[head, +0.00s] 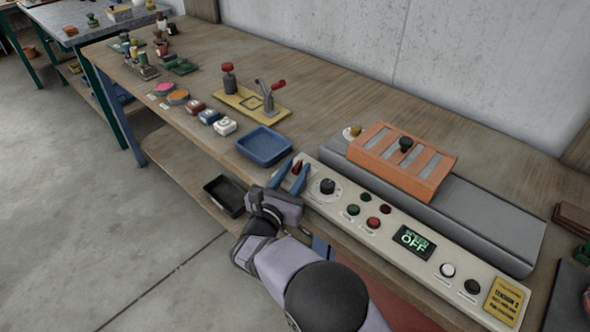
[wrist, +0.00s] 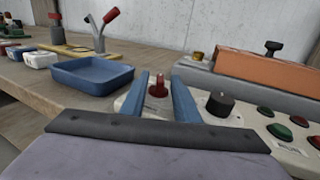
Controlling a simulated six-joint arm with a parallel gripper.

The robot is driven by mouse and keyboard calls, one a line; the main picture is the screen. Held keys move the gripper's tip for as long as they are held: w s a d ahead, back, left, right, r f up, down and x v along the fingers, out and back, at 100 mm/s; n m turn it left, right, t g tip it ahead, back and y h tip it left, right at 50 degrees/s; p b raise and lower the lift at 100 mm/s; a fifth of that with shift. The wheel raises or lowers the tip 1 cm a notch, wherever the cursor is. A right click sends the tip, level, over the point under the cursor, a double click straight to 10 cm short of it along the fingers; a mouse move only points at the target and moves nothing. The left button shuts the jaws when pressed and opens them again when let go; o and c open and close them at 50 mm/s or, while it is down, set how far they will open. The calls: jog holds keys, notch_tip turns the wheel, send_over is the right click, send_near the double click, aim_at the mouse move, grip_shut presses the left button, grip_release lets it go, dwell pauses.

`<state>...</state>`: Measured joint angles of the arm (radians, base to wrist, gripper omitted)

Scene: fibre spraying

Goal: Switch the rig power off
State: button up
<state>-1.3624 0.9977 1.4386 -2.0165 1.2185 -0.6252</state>
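The cream control panel (head: 336,212) runs along the front edge of the bench. At its left end stands a red-tipped switch (head: 297,167), which also shows in the wrist view (wrist: 157,88). My gripper (head: 290,172) is at that end, its two blue fingers on either side of the switch. In the wrist view my gripper (wrist: 162,92) is open, with gaps between the red tip and both fingers. The panel's display (head: 414,241) reads OFF in green, under a smaller word. The foot of the switch is partly hidden in the head view.
Right of the switch are a black knob (head: 327,186), green and red buttons (head: 373,222) and a yellow label (head: 503,300). A blue tray (head: 264,147) lies close to the left. An orange slotted block (head: 390,160) on a grey base stands behind the panel.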

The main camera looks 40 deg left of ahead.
grip_shut()
jog(key=shift+w+d+r+n+g+y+b, duration=0.1)
jog(key=shift+d+n+g+y+b, duration=0.1)
jog(key=shift+n+g+y+b, duration=0.75)
jog(key=shift+t+p, duration=0.35)
grip_release()
